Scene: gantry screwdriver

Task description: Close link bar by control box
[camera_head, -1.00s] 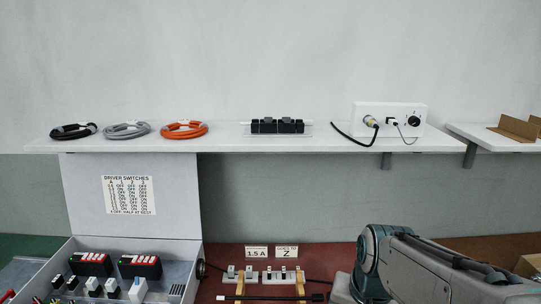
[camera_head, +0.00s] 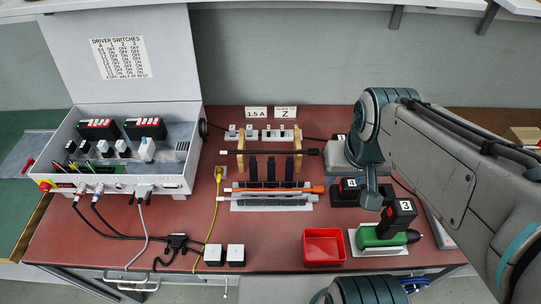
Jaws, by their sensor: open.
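The grey control box (camera_head: 122,186) stands open at the left of the red bench, its lid raised with a driver switches table (camera_head: 122,57). Inside are black modules with red and white switches (camera_head: 145,128) and several small blocks. I cannot tell for sure which part is the link bar. A small black connector block (camera_head: 178,241) joined to cables lies in front of the box. White blocks in a row (camera_head: 266,134) stand behind a black rod, under the labels "1.5 A" and "GOES TO Z". My gripper is not visible; only my arm's links show at the right.
A red tray (camera_head: 324,247), a green and black screwdriver (camera_head: 382,236) and dark numbered blocks lie at the right, close to my arm. Black, grey and yellow cables cross the bench's left half.

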